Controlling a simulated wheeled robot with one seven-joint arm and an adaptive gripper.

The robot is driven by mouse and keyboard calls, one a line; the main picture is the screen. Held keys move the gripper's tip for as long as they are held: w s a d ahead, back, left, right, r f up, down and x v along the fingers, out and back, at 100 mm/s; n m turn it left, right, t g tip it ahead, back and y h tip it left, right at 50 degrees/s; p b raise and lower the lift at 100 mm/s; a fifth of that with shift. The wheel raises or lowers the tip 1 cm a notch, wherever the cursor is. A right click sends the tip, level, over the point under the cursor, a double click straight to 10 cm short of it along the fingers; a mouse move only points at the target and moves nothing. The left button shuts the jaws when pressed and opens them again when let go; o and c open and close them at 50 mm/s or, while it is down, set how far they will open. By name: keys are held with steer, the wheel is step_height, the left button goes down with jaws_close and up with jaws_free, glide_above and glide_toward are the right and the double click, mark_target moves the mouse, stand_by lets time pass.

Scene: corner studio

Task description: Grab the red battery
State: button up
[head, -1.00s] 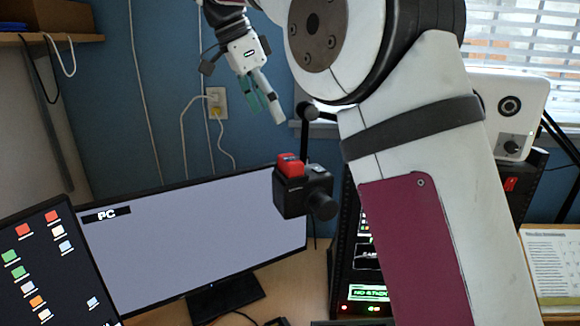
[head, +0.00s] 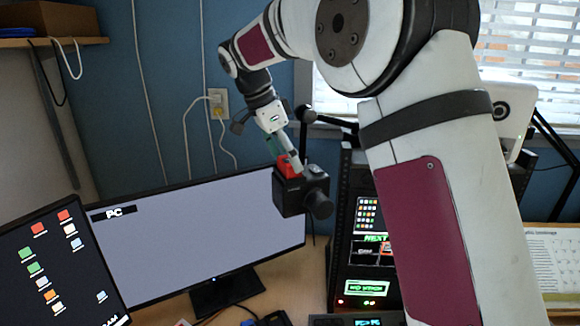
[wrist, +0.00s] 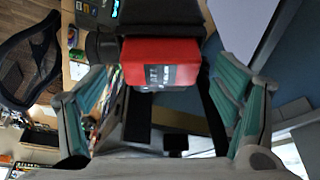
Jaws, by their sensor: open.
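The red battery (head: 286,167) sits at the top of a black camera (head: 303,192) that is held up in front of the monitor. My gripper (head: 284,158) is right at the battery, coming down from above. In the wrist view the battery (wrist: 160,64) lies between my two teal-padded fingers, the left finger (wrist: 88,105) and the right finger (wrist: 235,95). A gap shows on both sides of it, so the fingers are open and apart from it. In the head view one finger partly covers the battery.
A wide monitor (head: 190,240) stands behind the camera, and a second screen (head: 55,262) is at the lower left. A black rack of equipment (head: 345,240) stands close on the right. A thin black arm (head: 335,122) runs behind the camera.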

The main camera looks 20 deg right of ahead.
steer(key=c, duration=1.4)
steer(key=shift+r, duration=0.1)
